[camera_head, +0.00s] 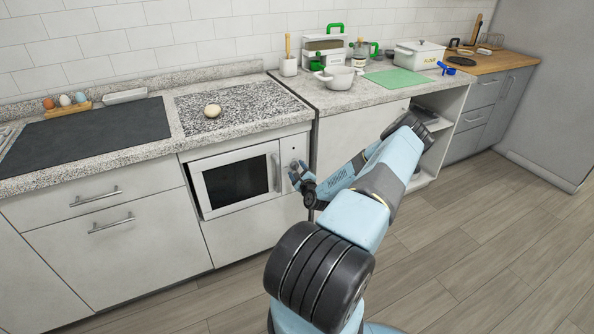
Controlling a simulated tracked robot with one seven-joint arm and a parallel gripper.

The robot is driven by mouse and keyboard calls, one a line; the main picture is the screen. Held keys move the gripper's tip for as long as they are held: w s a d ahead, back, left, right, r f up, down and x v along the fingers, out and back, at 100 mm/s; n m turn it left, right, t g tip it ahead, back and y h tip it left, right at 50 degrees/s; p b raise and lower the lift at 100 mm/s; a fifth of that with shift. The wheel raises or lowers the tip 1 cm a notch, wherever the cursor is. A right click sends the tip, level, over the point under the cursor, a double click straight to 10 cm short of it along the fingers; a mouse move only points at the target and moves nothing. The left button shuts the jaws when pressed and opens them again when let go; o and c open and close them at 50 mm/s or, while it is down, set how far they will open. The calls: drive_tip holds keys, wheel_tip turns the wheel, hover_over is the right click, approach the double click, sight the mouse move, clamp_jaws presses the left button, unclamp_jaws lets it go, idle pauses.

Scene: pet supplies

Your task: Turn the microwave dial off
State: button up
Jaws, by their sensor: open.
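The microwave (236,182) is white with a dark window and is built into the cabinet below the counter. Its door looks shut or nearly so, with a vertical handle at its right side. The control panel (292,166) is a narrow strip right of the door. A small knob shows on it, but its setting is too small to read. My gripper (303,177) is right in front of the panel and partly covers its lower part. I cannot tell whether it touches the dial. Its fingers look small and dark, and they are open with nothing seen between them.
A round pale item (212,111) sits on the speckled counter above the microwave. A dark mat (85,132) lies at left. A bowl (337,79), a green board (395,78) and containers stand on the right counter. Open shelves are at right. The wooden floor (480,220) is clear.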

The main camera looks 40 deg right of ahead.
drive_tip(key=shift+w+d, duration=0.15)
drive_tip(key=shift+w, duration=0.35)
drive_tip(key=shift+c, duration=0.5)
drive_tip(key=c, duration=0.9)
drive_tip(key=shift+d, duration=0.25)
drive_tip(key=shift+c, duration=0.3)
drive_tip(key=shift+a, duration=0.15)
